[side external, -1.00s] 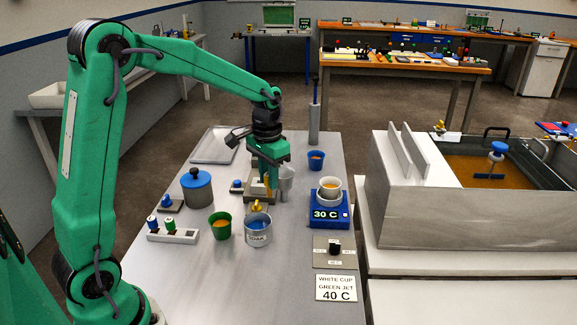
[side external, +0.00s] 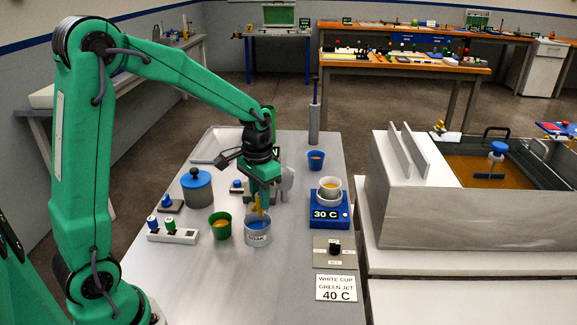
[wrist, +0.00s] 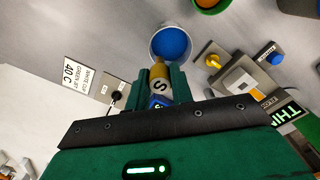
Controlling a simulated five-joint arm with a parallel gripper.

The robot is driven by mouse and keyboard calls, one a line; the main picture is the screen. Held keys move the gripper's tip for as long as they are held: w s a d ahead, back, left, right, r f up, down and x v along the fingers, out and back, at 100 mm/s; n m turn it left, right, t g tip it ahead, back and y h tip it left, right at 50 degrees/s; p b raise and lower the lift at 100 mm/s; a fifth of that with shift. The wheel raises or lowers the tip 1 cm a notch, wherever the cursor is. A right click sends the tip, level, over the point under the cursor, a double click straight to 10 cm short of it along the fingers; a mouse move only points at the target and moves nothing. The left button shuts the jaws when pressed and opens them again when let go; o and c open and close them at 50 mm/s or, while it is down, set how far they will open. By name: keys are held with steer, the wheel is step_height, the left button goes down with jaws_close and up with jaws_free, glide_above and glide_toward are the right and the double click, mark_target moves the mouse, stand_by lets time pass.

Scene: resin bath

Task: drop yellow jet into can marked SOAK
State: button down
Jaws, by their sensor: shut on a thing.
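My gripper (side external: 260,198) is shut on the yellow jet (wrist: 160,72), which points down from the fingers. In the wrist view the jet's yellow end shows between the green fingertips (wrist: 160,88), with a pale band lettered S behind it. The can marked SOAK (side external: 257,239) stands upright on the bench with blue inside. In the side view the gripper and jet are just above the can's far rim. In the wrist view the can's blue inside (wrist: 172,43) lies just beyond the jet's end. I cannot tell whether the jet's tip is inside the rim.
A green cup (side external: 220,228) stands close left of the can. A blue heater reading 30 C (side external: 327,212) carries a white cup (side external: 330,187) to the right. A white rack (side external: 173,236) and a blue-lidded pot (side external: 197,190) stand left.

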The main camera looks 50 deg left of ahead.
mark_target(261, 215)
steer(key=shift+f, duration=2.1)
steer(key=c, duration=1.1)
jaws_free()
steer(key=shift+c, duration=0.2)
steer(key=shift+r, duration=3.95)
steer(key=shift+r, duration=0.1)
